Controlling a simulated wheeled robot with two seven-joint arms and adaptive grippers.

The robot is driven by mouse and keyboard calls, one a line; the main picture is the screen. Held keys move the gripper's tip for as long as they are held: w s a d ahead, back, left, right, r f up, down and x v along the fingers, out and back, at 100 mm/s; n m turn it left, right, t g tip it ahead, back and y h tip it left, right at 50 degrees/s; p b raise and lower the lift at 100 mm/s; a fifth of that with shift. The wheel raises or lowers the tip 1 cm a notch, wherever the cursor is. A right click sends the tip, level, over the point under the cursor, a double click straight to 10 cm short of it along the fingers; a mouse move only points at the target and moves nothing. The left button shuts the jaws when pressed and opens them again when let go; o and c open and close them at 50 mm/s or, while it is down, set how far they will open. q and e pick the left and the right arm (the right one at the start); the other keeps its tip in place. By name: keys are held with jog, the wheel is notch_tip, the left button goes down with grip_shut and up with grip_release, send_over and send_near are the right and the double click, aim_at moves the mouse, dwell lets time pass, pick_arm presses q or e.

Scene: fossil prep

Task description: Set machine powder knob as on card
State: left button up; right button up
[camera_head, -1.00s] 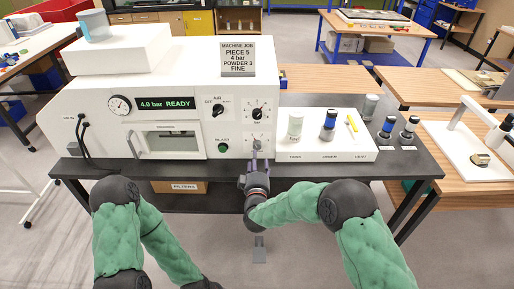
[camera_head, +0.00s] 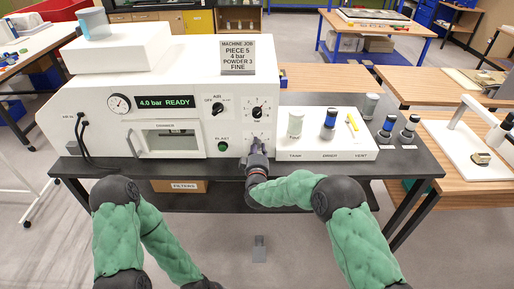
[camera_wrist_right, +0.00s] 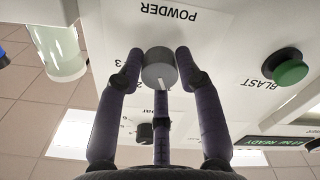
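The job card (camera_head: 238,57) on top of the white blasting machine (camera_head: 95,130) reads "PIECE 5, 4 bar, POWDER 3, FINE". My right gripper (camera_head: 255,146) is at the lower dial on the machine's front and hides most of it. In the right wrist view, upside down, the grey powder knob (camera_wrist_right: 158,72) sits under the "POWDER" label. The open fingers of my right gripper (camera_wrist_right: 159,60) stand on either side of the knob, close to it; firm contact cannot be made out. A third finger is at its pointer side. My left gripper is out of view.
The pressure dial (camera_head: 258,112) is just above, and the green blast button (camera_head: 223,146) is to the left. A white tray (camera_head: 340,150) with jars stands to the right. The display (camera_head: 165,103) reads "4.0 bar READY".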

grip_shut()
jog(key=m+b, duration=0.4)
jog(key=shift+f, duration=0.1)
jog(key=m+b, duration=0.5)
jog(key=shift+m, duration=0.3)
jog(key=m+b, duration=0.5)
jog(key=m, duration=0.1)
jog(key=shift+b, duration=0.3)
jog(key=shift+m+b, duration=1.65)
jog(key=shift+m, duration=0.55)
